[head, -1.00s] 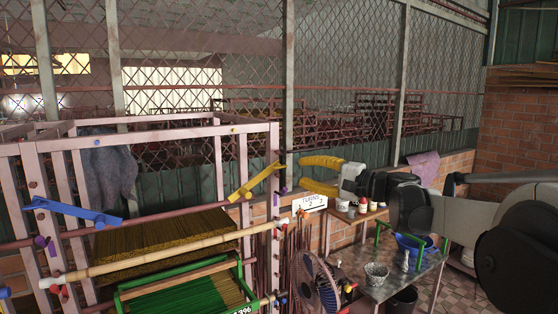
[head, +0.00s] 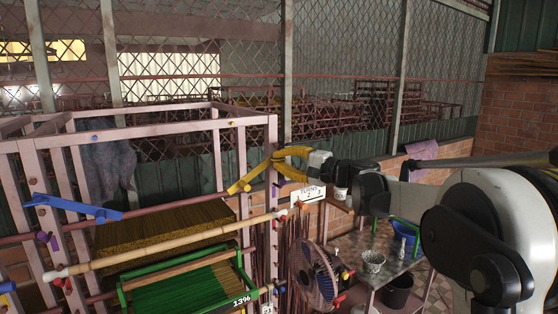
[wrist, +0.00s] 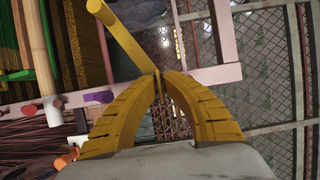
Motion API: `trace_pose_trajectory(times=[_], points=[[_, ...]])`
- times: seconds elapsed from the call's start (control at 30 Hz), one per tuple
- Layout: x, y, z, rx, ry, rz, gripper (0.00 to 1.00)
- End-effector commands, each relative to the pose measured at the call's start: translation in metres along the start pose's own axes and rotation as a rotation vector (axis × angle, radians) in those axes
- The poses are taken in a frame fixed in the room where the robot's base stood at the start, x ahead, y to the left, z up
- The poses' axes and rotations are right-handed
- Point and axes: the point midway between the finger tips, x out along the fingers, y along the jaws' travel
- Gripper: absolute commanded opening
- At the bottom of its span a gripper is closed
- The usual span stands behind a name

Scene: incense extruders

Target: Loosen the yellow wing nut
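The yellow wing nut (head: 246,181) is a long yellow bar on the pink frame's right front post, slanting up to the right in the head view. In the wrist view the wing nut (wrist: 122,36) runs from the top left down to my fingertips. My gripper (head: 282,157) has yellow curved fingers and comes from the right to the bar's upper right end. In the wrist view my gripper (wrist: 159,76) has its tips brought together at that end, with a thin yellow edge between them. The exact contact is partly hidden by the fingers.
A blue wing nut (head: 75,208) is on the frame's left post. A bamboo pole (head: 160,247) crosses the front above a green tray (head: 122,292) of sticks. A sign (head: 308,194), a fan (head: 318,274) and a metal table (head: 392,268) stand to the right.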

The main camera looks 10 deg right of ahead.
Motion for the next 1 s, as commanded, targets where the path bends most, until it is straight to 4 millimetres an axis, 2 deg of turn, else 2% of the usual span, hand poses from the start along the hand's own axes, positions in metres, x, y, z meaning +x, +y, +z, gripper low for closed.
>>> trace_pose_trajectory(times=[0.47, 1.0], points=[[0.0001, -0.0007, 0.0003, -0.086, 0.000, 0.035, 0.00], [0.0004, -0.0008, 0.0006, -0.521, 0.000, 0.216, 0.00]])
